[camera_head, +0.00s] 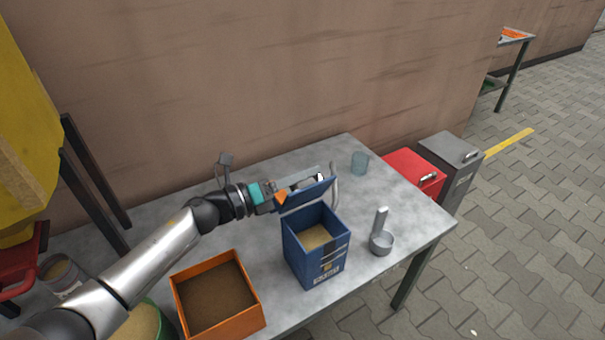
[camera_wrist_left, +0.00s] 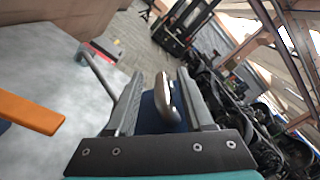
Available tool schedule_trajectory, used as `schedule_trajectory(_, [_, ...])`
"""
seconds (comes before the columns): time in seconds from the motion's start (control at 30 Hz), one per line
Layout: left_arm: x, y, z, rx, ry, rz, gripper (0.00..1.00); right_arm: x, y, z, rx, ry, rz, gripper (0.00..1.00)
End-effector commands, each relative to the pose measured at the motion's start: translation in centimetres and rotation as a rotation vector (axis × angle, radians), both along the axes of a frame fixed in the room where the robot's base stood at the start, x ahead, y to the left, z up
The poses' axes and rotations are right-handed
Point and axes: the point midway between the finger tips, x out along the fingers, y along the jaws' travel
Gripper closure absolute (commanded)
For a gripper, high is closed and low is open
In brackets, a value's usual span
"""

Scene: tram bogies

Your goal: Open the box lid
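The blue box (camera_head: 316,258) stands on the grey table with its top open and tan, grainy contents (camera_head: 314,237) inside. Its blue lid (camera_head: 306,196) is tilted up at the rear edge of the opening. My left gripper (camera_head: 303,184) is at the raised lid, above the back of the box. In the left wrist view, a metal handle (camera_wrist_left: 167,98) and a piece of blue lid (camera_wrist_left: 149,112) show between its fingers (camera_wrist_left: 160,82). The fingers are apart, with a gap beside the handle. My right gripper is not in view.
On the table (camera_head: 367,207), an orange box (camera_head: 251,318) stands left of the blue box, a metal scoop (camera_head: 381,240) right, and a glass (camera_head: 359,161) behind. A curved grey bar (camera_head: 334,183) rises beside the lid. Red (camera_head: 413,172) and grey (camera_head: 452,150) bins stand beyond.

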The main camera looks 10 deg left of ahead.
Motion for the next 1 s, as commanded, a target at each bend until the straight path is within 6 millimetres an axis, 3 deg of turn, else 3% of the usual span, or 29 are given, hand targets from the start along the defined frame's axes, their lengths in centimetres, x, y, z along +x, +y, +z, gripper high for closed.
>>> schedule_trajectory(0.2, [-0.1, 0.0, 0.1, -0.002, 0.000, -0.002, 0.48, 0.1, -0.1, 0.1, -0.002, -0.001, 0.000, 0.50])
schedule_trajectory(0.37, [-1.0, 1.2, 0.1, -0.002, 0.001, -0.001, 0.48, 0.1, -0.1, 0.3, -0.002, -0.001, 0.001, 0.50])
schedule_trajectory(0.8, [-6.5, 8.9, -0.1, 0.001, 0.004, 0.000, 0.48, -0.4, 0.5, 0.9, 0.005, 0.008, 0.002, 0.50])
schedule_trajectory(1.0, [-8.2, 11.3, 0.0, 0.001, 0.002, 0.000, 0.48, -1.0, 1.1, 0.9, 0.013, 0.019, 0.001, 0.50])
